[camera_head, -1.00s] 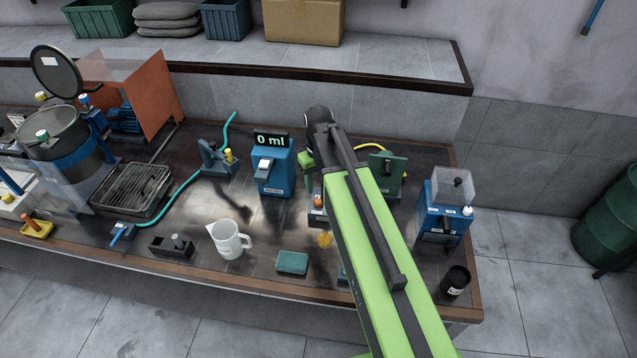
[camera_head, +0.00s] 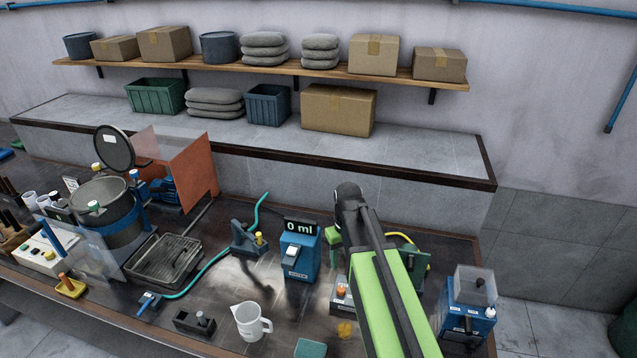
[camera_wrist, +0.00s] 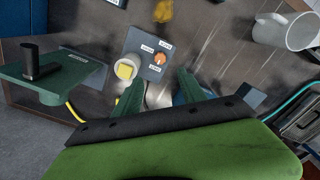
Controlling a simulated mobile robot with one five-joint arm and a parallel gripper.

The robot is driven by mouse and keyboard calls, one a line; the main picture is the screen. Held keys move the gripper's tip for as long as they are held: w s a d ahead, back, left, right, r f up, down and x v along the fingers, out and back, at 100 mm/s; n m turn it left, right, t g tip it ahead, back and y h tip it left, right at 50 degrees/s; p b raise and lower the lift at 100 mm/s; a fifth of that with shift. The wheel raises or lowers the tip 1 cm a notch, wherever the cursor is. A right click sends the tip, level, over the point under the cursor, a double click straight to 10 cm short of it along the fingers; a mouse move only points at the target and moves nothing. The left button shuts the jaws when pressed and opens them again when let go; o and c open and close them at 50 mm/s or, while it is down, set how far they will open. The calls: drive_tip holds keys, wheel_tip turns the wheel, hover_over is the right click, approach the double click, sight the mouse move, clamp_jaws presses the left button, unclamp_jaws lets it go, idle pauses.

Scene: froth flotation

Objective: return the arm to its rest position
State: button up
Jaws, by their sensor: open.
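My green arm (camera_head: 390,300) reaches from the bottom of the head view out over the bench, with its dark joint (camera_head: 350,195) raised above the bench top. My gripper (camera_wrist: 160,82) shows in the wrist view as two green fingers spread apart with nothing between them. It points down over a small grey box (camera_wrist: 150,45) with an orange knob and a white-rimmed yellow piece beside it. In the head view the arm hides most of my gripper.
A blue water dispenser (camera_head: 300,255) reading 0 ml stands left of my arm. A white jug (camera_head: 250,322) stands in front of it. A blue machine with a clear top (camera_head: 468,300) stands to the right. A stone ledge (camera_head: 400,157) runs behind the bench.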

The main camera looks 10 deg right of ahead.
drive_tip(key=s+f+b, duration=0.1)
drive_tip(key=f+b, duration=0.1)
drive_tip(key=f, duration=0.1)
drive_tip(key=s+f+b, duration=0.1)
drive_tip(key=f+b, duration=0.2)
drive_tip(key=f, duration=0.1)
drive_tip(key=s+f+b, duration=0.1)
drive_tip(key=f+b, duration=0.1)
drive_tip(key=f, duration=0.1)
drive_tip(key=shift+s+f, duration=0.35)
drive_tip(key=shift+s, duration=0.05)
drive_tip(key=shift+m, duration=0.7)
drive_tip(key=s+f+b, duration=0.4)
drive_tip(key=shift+b, duration=0.3)
drive_tip(key=shift+s+r+m, duration=0.2)
drive_tip(key=shift+s+m, duration=0.2)
drive_tip(key=shift+s, duration=0.35)
drive_tip(key=shift+s+r+m+p, duration=0.15)
drive_tip(key=shift+r+m+p, duration=0.15)
drive_tip(key=shift+p, duration=0.2)
